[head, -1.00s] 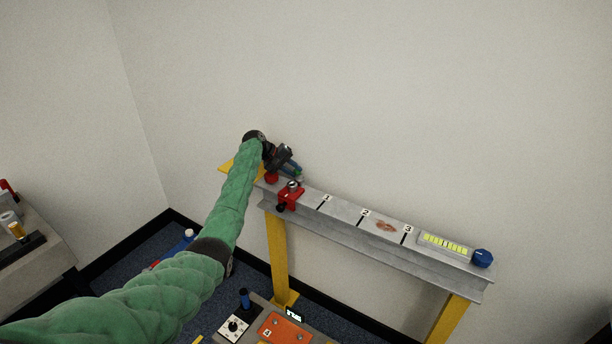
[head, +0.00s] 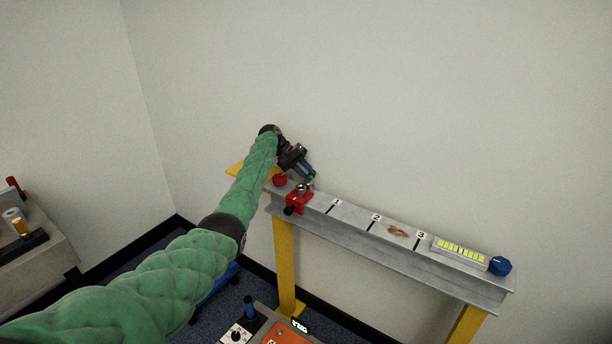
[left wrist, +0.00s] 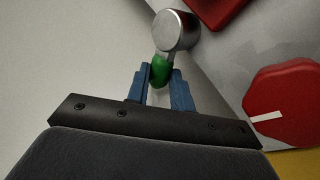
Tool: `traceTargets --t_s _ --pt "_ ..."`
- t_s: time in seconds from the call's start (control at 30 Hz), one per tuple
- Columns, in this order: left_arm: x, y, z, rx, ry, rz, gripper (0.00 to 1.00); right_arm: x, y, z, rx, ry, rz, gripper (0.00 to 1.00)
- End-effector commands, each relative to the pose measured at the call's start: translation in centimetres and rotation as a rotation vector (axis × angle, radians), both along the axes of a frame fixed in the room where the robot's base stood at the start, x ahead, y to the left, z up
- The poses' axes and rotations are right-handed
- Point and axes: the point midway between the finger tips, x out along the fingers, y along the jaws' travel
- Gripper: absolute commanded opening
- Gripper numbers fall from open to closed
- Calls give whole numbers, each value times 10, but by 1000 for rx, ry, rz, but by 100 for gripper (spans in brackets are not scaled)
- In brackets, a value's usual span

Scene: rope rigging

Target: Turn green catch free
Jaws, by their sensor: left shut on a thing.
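The green catch (left wrist: 159,70) sits between the blue fingertips of my left gripper (left wrist: 160,82) in the left wrist view, right against a silver round-headed post (left wrist: 176,31). My left gripper (head: 309,176) is shut on it, above the left end of the grey beam (head: 400,258). In the head view only a speck of green shows at the fingertips. A red clamp (head: 298,203) sits on the beam just below the gripper. My right gripper is not in view.
A red knob (head: 280,180) with a white mark stands beside the clamp; it also shows in the left wrist view (left wrist: 290,103). Farther right are numbered marks, a brown stain (head: 398,231), a yellow-green gauge (head: 461,250) and a blue knob (head: 500,266). The wall stands behind.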

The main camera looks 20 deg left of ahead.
Motion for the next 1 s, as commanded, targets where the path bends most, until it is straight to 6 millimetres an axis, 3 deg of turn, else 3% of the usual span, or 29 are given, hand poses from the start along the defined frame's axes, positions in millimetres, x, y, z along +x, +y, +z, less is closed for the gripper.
traceTargets --t_s 0.47,0.5,0.53,1.0 --pt "-1 0 -2 1 3 -8 0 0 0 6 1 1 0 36" --pt "-1 0 -2 1 3 -8 25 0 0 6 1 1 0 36" --pt "-1 0 -2 1 3 -8 31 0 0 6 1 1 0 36" --pt "-1 8 6 1 -1 -7 32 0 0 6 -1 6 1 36"
